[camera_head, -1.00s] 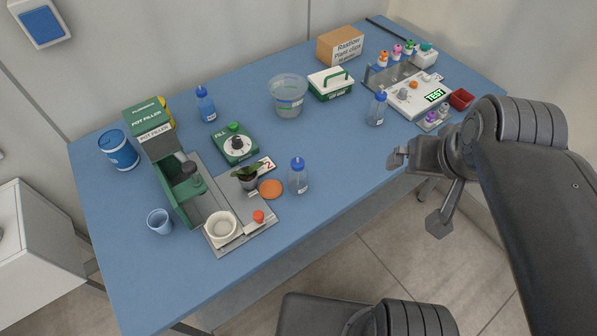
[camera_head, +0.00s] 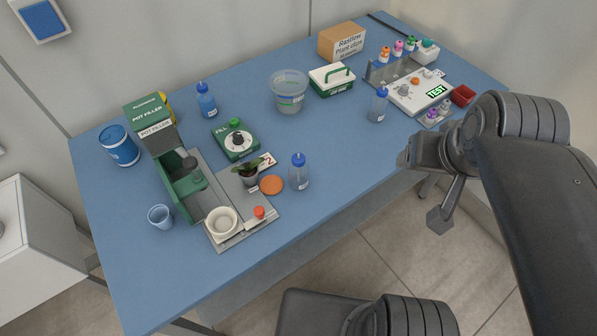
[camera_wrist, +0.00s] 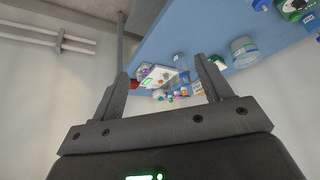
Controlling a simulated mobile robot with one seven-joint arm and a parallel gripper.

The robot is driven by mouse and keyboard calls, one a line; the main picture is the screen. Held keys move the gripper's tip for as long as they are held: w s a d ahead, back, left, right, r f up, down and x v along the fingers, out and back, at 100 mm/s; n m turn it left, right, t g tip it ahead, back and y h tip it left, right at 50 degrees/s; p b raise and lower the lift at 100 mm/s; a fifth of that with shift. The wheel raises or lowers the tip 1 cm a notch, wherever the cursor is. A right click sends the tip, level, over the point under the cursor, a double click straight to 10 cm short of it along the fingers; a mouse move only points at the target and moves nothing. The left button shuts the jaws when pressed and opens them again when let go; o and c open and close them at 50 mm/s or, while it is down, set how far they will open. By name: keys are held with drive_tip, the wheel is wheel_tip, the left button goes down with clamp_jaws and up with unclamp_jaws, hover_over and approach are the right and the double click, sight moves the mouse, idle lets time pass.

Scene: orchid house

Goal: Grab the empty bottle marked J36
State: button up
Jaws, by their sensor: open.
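Three blue-capped bottles stand upright on the blue table, all apart from my gripper. One clear bottle (camera_head: 299,174) stands at the front middle. A second bottle (camera_head: 377,107), pale and see-through, stands near the right-hand instrument. A third bottle (camera_head: 207,104), at the back left, looks filled with blue. Their labels are too small to read, so I cannot tell which is J36. My gripper (camera_head: 404,158) is just off the table's front right edge. In the wrist view my gripper (camera_wrist: 160,68) is open, with nothing between its fingers.
A TEST instrument (camera_head: 420,95) is at right. The front middle-right table is clear.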

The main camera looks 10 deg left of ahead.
drive_tip(key=m+g, duration=0.1)
drive_tip(key=m, duration=3.5)
approach(298, 160)
drive_tip(key=f, duration=0.1)
drive_tip(key=shift+x, duration=5.7)
drive_tip(key=shift+w, duration=0.15)
drive_tip(key=shift+c, duration=0.5)
